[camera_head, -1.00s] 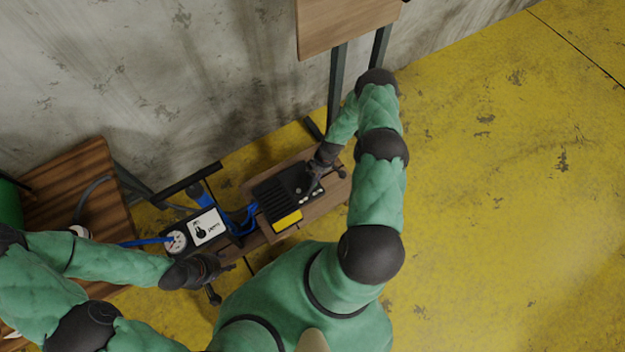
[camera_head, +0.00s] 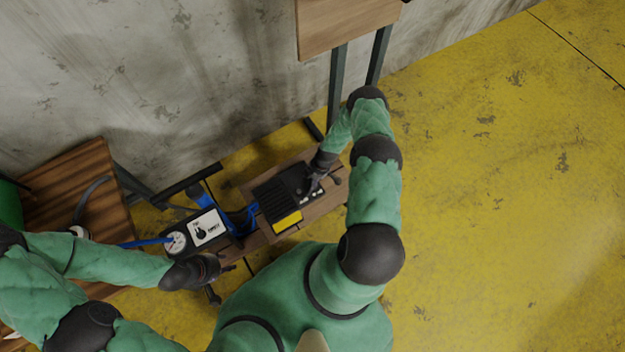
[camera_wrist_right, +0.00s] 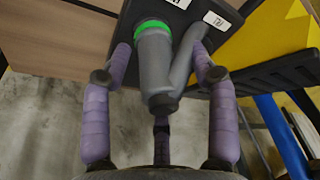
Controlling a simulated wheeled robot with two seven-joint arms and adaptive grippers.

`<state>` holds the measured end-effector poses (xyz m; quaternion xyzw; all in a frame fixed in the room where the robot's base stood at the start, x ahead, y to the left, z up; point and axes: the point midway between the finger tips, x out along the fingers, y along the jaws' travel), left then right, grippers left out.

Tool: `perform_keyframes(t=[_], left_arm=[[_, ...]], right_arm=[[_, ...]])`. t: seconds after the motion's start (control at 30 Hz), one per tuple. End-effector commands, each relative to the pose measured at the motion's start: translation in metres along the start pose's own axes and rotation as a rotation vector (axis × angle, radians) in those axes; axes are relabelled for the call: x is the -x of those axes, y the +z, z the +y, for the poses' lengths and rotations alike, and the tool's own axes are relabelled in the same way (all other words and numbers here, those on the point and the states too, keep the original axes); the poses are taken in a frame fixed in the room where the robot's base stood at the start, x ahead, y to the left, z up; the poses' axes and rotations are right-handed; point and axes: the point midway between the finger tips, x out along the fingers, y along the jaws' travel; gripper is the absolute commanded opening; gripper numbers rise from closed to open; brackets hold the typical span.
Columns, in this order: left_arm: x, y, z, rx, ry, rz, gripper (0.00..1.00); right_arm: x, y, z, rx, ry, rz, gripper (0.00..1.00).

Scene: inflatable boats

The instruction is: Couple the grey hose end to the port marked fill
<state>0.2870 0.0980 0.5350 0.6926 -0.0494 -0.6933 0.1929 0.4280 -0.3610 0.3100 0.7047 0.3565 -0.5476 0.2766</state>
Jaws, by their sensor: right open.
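In the right wrist view a grey hose end (camera_wrist_right: 153,62) stands against the dark face of a box, with a bright green ring (camera_wrist_right: 152,26) around its far end. A second grey tube (camera_wrist_right: 187,62) joins it at an angle. My right gripper (camera_wrist_right: 160,50) is open, its purple fingers on either side of both grey parts and apart from them. Two white labels (camera_wrist_right: 217,20) sit on the box face; I cannot read them surely. In the head view my right gripper (camera_head: 314,182) is over the black box (camera_head: 284,192). My left gripper (camera_head: 226,270) is near the bench's front, its fingers unclear.
A white panel with a dial (camera_head: 208,227) and a round gauge (camera_head: 175,243) stand left of the box, beside blue hoses (camera_head: 241,218). A brown slatted table (camera_head: 85,195) is at left. A wall is behind; the yellow floor (camera_head: 500,230) at right is clear.

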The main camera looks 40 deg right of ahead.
Motion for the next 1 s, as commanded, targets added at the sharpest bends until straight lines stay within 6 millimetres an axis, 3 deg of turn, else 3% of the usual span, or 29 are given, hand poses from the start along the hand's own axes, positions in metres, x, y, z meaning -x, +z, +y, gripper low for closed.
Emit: perform_keyframes(t=[0.13, 0.17, 0.33, 0.37, 1.0], left_arm=[[0.0, 0.0, 0.0, 0.0, 0.0, 0.0, 0.4], [0.0, 0.0, 0.0, 0.0, 0.0, 0.0, 0.4], [0.0, 0.0, 0.0, 0.0, 0.0, 0.0, 0.4], [0.0, 0.0, 0.0, 0.0, 0.0, 0.0, 0.4], [0.0024, 0.0001, 0.0009, 0.0, 0.0, 0.0, 0.4]], right_arm=[[0.0, -0.0001, -0.0002, 0.0, 0.0, 0.0, 0.59], [0.0, 0.0, -0.0001, 0.0, 0.0, 0.0, 0.53], [-0.0001, -0.0002, -0.0004, 0.0, -0.001, 0.0, 0.05], [-0.0002, -0.0003, -0.0006, 0.0, -0.001, 0.0, 0.0], [0.0061, -0.0036, -0.0034, 0.002, -0.008, 0.001, 0.0]])
